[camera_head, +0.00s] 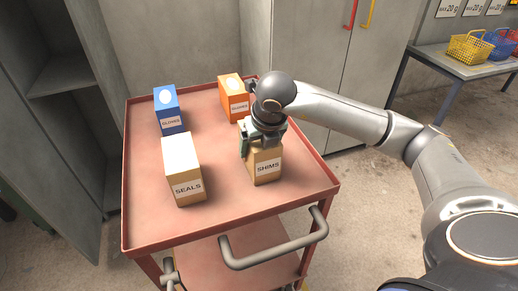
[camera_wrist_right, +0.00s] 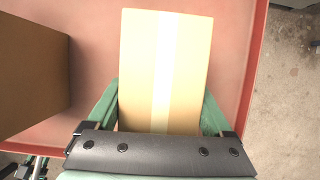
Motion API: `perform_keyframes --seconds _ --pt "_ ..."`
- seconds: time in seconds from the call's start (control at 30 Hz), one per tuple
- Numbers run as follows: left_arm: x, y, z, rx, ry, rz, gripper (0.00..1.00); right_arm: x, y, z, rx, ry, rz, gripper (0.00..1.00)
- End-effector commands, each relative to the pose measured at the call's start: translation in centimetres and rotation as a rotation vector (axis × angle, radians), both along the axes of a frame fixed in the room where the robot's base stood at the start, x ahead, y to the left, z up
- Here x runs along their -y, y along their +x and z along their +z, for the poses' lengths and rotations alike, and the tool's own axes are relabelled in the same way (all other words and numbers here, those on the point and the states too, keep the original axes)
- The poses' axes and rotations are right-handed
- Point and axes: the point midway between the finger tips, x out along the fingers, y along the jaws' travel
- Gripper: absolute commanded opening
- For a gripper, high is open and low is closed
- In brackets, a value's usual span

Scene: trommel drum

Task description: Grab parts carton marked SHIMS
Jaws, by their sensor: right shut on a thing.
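The parts carton marked SHIMS (camera_head: 267,167) is a tan box standing upright on the red cart's top, front right. My right gripper (camera_head: 262,140) reaches it from above and is shut on its upper part. In the right wrist view the carton (camera_wrist_right: 165,70), with a pale tape strip on top, sits between the green fingers of the gripper (camera_wrist_right: 160,115). Its label faces the head camera. I cannot tell whether its base touches the cart top.
The red cart top (camera_head: 225,215) also bears a SEALS carton (camera_head: 184,172) left of SHIMS, a blue GLOVES box (camera_head: 168,110) and an orange box (camera_head: 232,98) behind. Grey cabinets (camera_head: 180,45) stand behind. A table with baskets (camera_head: 467,47) is at the far right.

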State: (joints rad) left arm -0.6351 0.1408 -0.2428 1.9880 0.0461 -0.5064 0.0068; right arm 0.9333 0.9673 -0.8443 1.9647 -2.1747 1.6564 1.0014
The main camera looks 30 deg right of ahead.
Motion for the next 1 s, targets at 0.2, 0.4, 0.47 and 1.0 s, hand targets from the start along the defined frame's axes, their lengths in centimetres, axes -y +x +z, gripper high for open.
perform_keyframes --seconds 0.2,0.4,0.47,1.0 --pt "0.0 0.0 0.0 0.000 0.000 0.000 0.50 0.0 0.0 0.1 0.001 0.001 0.000 0.14" --pt "0.0 0.0 0.0 0.000 0.000 0.000 0.50 0.0 0.1 0.2 0.004 0.000 -0.001 0.03" --pt "0.0 0.0 0.0 0.000 0.000 0.000 0.50 0.0 0.1 0.2 0.004 0.000 -0.001 0.03" --pt "0.0 0.0 0.5 0.005 -0.001 0.003 0.50 -1.1 -1.6 5.7 0.009 0.001 0.006 0.03"
